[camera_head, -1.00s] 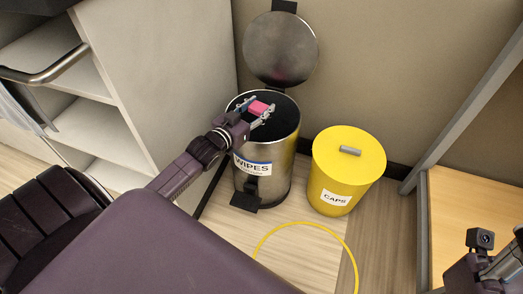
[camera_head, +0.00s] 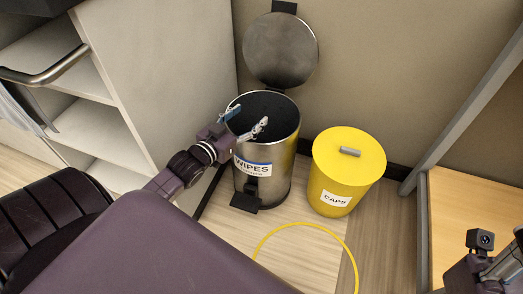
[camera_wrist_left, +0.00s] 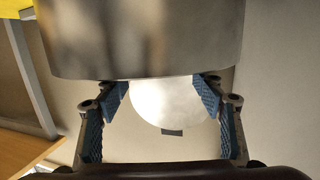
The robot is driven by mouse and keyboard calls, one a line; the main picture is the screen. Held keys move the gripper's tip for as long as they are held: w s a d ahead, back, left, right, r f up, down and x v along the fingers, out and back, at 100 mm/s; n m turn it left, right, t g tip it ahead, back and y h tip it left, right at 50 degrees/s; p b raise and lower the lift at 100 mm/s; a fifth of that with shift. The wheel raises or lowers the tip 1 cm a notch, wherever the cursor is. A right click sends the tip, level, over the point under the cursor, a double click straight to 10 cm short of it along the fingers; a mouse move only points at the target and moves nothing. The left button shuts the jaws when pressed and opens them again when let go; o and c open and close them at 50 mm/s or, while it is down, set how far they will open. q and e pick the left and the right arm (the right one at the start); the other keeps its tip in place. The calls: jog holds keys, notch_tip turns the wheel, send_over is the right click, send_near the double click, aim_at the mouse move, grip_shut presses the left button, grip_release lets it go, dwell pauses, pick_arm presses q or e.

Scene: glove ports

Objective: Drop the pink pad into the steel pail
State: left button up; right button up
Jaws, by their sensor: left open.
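The steel pail (camera_head: 281,182) stands on the floor with its round lid (camera_head: 280,50) raised against the wall and a "WIPES" label on its front. Its opening is dark, and no pink pad shows in any view now. My left gripper (camera_head: 243,120) is open and empty at the near left rim of the pail. In the left wrist view the open fingers (camera_wrist_left: 163,97) have nothing between them, with the pail's steel wall (camera_wrist_left: 145,40) close in front. My right gripper is not clearly in view; only part of my right arm shows at the lower right.
A yellow bin (camera_head: 332,185) with a closed lid and a "CAPS" label stands right of the pail. A white shelf unit (camera_head: 150,90) is on the left, a wooden shelf (camera_head: 475,225) on the right. A yellow ring (camera_head: 305,225) marks the floor in front.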

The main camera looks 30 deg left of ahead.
pick_arm(q)
jog(key=s, duration=0.3)
jog(key=s+r, duration=0.1)
jog(key=s, duration=0.1)
jog(key=shift+s, duration=0.35)
